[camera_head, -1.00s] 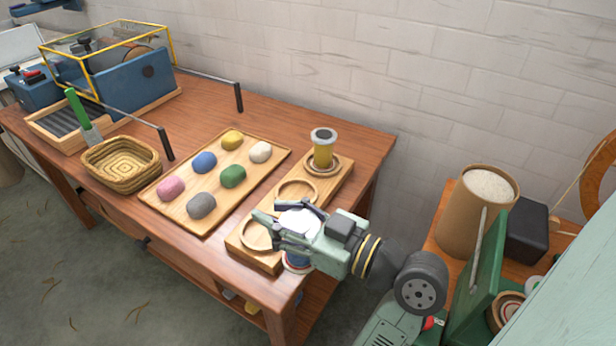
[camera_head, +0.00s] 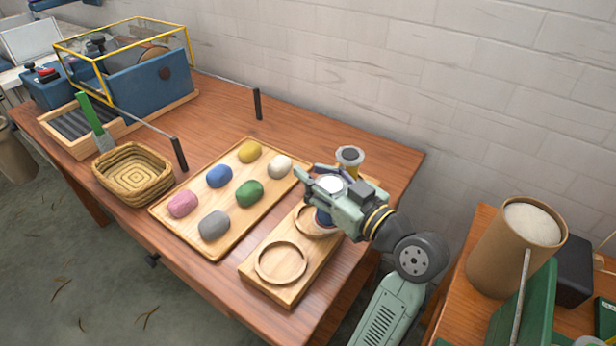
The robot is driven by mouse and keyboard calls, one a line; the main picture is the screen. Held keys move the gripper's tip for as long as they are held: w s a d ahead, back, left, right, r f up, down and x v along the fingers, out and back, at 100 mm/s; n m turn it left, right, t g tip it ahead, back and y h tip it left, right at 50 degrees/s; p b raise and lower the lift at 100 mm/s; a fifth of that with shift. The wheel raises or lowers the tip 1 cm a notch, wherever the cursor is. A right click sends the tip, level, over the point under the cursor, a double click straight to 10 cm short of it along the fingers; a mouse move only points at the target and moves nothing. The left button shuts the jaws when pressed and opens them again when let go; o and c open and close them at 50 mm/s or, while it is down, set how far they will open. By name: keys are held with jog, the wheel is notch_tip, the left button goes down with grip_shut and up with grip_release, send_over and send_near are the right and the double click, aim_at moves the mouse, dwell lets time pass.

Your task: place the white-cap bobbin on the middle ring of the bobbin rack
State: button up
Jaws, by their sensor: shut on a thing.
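My gripper (camera_head: 328,188) is shut on the white-cap bobbin (camera_head: 331,185), which looks upright. Its lower body, with blue and red showing, is partly hidden by the fingers. The bobbin is at the middle ring (camera_head: 300,229) of the wooden bobbin rack (camera_head: 316,260), covering part of it. I cannot tell whether its base touches the rack or hangs just above. The near ring (camera_head: 281,263) is empty. A bobbin with a dark-centred cap (camera_head: 350,156) stands at the far end of the rack, mostly hidden behind my gripper.
A wooden tray (camera_head: 205,248) with several coloured wool lumps lies left of the rack. A woven basket (camera_head: 133,172) and a glass-topped blue machine (camera_head: 150,85) are farther left. A side table at right holds a brown tub (camera_head: 515,250). A white brick wall stands behind.

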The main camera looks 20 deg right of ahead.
jog(key=shift+w+a+f+b, duration=0.25)
jog(key=shift+w+f+b, duration=0.15)
jog(key=shift+w+f, duration=0.6)
jog(key=shift+w+a+f+b, duration=0.2)
jog(key=shift+w+f+b, duration=0.15)
jog(key=shift+w+f, duration=0.6)
jog(key=shift+f, duration=0.15)
jog(key=o, duration=1.4)
jog(key=b+v, duration=0.4)
jog(key=v, duration=0.8)
